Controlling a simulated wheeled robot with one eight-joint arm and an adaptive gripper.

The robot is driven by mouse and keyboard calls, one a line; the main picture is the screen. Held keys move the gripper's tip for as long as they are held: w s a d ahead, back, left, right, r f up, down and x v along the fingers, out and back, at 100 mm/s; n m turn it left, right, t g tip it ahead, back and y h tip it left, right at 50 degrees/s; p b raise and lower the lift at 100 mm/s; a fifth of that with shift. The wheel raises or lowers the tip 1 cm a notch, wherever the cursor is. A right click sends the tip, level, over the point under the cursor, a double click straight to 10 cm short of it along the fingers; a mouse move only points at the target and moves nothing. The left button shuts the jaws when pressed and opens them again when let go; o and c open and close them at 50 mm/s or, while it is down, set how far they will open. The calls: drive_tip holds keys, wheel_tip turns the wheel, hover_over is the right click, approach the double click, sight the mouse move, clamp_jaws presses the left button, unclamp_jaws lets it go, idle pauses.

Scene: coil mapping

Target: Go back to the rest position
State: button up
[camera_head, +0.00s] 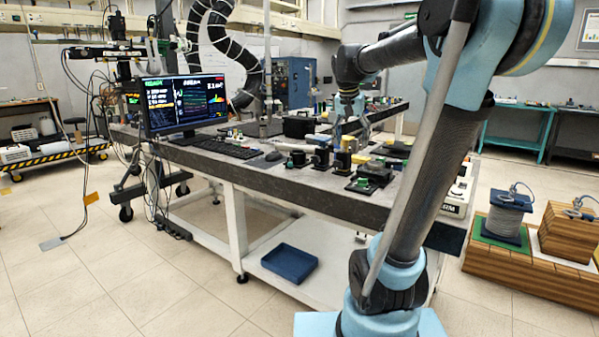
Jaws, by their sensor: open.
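My arm rises from the lower right of the head view and bends over toward the workbench (293,187). My gripper (350,135) is small and far off at the arm's end, above the bench top near the optical parts. Its fingers point down and are apart. I see nothing held between them, though the parts behind make the fingertips hard to make out.
The bench carries a monitor (185,103), a keyboard (227,148) and several black mounts (320,158). A blue tray (289,262) lies on its lower shelf. The tiled floor at left is mostly clear.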

drive_tip(key=s+f+n+y, duration=0.2)
drive_tip(key=s+f+n, duration=0.3)
drive_tip(key=s+f, duration=2)
drive_tip(key=s, duration=0.2)
drive_tip(key=shift+s+d+f+g, duration=0.15)
drive_tip(key=shift+s+f+g, duration=0.15)
drive_tip(key=shift+s+g, duration=0.1)
drive_tip(key=shift+w+f, duration=0.2)
drive_tip(key=shift+w, duration=0.3)
